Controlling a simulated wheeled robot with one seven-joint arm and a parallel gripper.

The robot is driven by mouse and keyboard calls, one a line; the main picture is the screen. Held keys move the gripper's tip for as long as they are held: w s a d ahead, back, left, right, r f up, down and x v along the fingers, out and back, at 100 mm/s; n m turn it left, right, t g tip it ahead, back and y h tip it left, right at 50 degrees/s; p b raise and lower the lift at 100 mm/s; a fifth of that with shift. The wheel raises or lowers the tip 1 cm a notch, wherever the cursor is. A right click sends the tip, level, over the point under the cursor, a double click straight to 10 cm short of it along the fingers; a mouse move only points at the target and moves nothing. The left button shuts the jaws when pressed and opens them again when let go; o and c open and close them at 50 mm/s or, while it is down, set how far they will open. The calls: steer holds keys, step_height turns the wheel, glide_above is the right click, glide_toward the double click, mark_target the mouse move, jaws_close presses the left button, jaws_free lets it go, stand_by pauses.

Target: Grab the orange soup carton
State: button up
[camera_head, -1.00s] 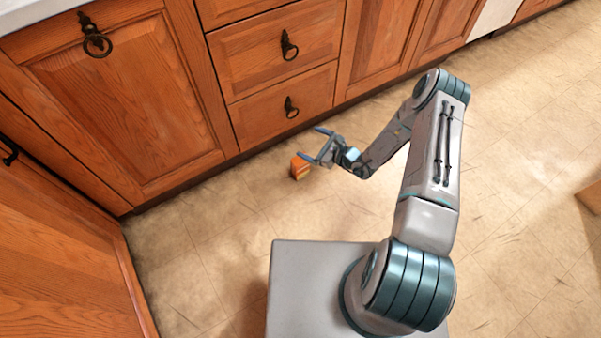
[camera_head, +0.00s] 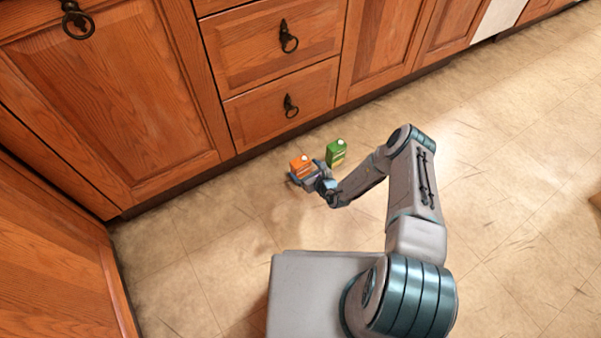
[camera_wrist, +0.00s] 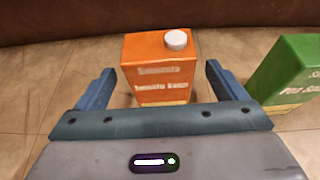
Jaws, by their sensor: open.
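The orange soup carton (camera_head: 300,163) stands upright on the floor near the cabinets, with a white cap on top. In the wrist view the orange carton (camera_wrist: 160,62) is between the two blue fingers of my gripper (camera_wrist: 163,85), with a gap on each side. My gripper (camera_head: 305,172) is open and low, close to the floor. Its fingers reach along the sides of the carton. The carton's lower part is hidden by the gripper body in the wrist view.
A green carton (camera_head: 336,152) stands upright on the floor to the right; in the wrist view it (camera_wrist: 290,72) is just beyond the right finger. Wooden cabinets (camera_head: 285,50) rise behind both cartons. The tiled floor (camera_head: 200,240) is clear at the left and front.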

steer(key=shift+b+x, duration=1.7)
steer(key=shift+x, duration=0.65)
steer(key=shift+w+a+f, duration=0.1)
steer(key=shift+w+a, duration=0.2)
steer(key=shift+c, duration=0.3)
steer(key=c, duration=1.1)
